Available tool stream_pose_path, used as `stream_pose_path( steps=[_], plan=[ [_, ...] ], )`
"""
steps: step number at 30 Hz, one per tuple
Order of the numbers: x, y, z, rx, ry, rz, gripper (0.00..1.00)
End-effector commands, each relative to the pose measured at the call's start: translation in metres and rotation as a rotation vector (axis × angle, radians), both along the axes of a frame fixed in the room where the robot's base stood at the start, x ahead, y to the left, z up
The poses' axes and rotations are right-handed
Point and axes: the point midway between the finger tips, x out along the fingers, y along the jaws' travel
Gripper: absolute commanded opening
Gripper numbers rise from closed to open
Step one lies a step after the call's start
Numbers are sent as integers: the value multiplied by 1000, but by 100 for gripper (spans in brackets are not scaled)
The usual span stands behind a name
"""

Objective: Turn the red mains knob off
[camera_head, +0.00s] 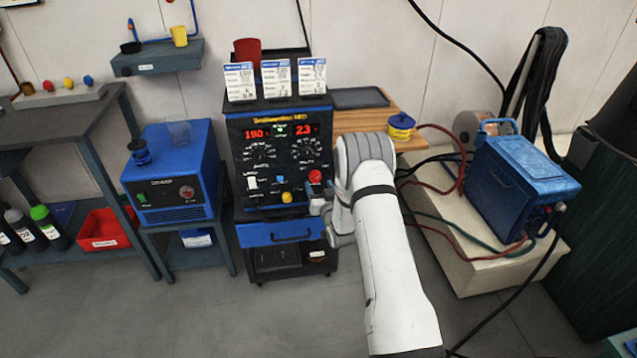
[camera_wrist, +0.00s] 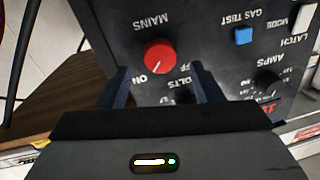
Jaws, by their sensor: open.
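The red mains knob (camera_head: 315,176) is at the lower right of the welder's black front panel (camera_head: 278,160). In the wrist view the panel appears upside down, and the knob (camera_wrist: 159,55) lies below the MAINS label. Its white pointer mark slants down-left, towards the ON label (camera_wrist: 141,80). The OFF label, partly hidden, is at the knob's lower right. My gripper (camera_wrist: 160,70) is open, with one finger on each side of the knob's lower part in the picture. I cannot tell whether the fingers touch it. In the head view my arm hides much of the gripper.
A blue gas test button (camera_wrist: 243,36) and a dark amps knob (camera_wrist: 267,82) are on the same panel. A yellow knob (camera_head: 287,197) sits left of the red one. A wooden bench (camera_head: 375,110) and hoses (camera_head: 462,165) are on the right. Floor is clear in front.

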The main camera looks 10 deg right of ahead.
Motion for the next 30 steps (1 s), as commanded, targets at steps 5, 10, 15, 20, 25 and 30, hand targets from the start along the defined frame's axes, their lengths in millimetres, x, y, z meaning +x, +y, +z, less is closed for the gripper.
stream_pose_path(
  steps=[5, 10, 15, 20, 25, 30],
  plan=[
    [23, 2, 0, -1, -1, 0, 59],
    [31, 3, 0, 0, 1, -1, 59],
    [31, 3, 0, 0, 1, -2, 59],
    [31, 2, 0, 0, 1, -2, 51],
    [31, 2, 0, 0, 1, -2, 37],
    [31, 2, 0, 0, 1, -2, 23]
  ],
)
